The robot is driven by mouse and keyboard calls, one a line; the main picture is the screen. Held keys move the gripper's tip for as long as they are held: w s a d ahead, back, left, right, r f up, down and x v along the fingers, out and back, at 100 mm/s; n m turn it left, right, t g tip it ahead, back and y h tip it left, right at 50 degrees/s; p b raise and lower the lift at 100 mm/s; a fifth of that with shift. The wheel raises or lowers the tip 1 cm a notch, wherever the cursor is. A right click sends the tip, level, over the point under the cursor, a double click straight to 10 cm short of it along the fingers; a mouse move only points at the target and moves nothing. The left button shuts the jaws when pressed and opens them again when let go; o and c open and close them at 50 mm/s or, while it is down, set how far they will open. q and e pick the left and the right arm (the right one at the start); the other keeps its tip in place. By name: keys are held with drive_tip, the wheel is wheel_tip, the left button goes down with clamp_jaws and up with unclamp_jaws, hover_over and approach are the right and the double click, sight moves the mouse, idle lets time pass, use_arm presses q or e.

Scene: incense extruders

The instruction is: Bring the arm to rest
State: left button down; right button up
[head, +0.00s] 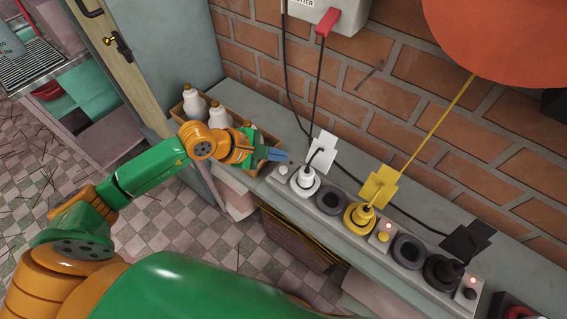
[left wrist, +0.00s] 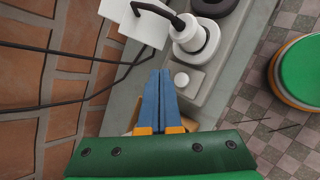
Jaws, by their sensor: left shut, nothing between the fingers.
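My left gripper (head: 279,155) is above the left part of the grey bench, close to the white plug (head: 305,181) at the left end of the socket strip. Its blue fingers (left wrist: 158,98) are shut with nothing between them and, in the left wrist view, point toward the white button (left wrist: 181,80) beside the white plug (left wrist: 194,36). I cannot tell whether the fingertips touch anything. My left arm (head: 150,178) reaches in from the left. My right gripper is not in view.
The socket strip (head: 330,201) runs along the bench, with a yellow plug (head: 360,215), a black plug (head: 442,271) and cords up to the brick wall (head: 400,100). White bottles (head: 195,105) stand in a wooden crate behind my left gripper. The tiled floor (head: 170,245) is mostly open.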

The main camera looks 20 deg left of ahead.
use_arm(q)
wheel_tip(320, 180, up, 3)
drive_tip(key=shift+f+p, duration=0.1)
drive_tip(key=shift+p, duration=0.4)
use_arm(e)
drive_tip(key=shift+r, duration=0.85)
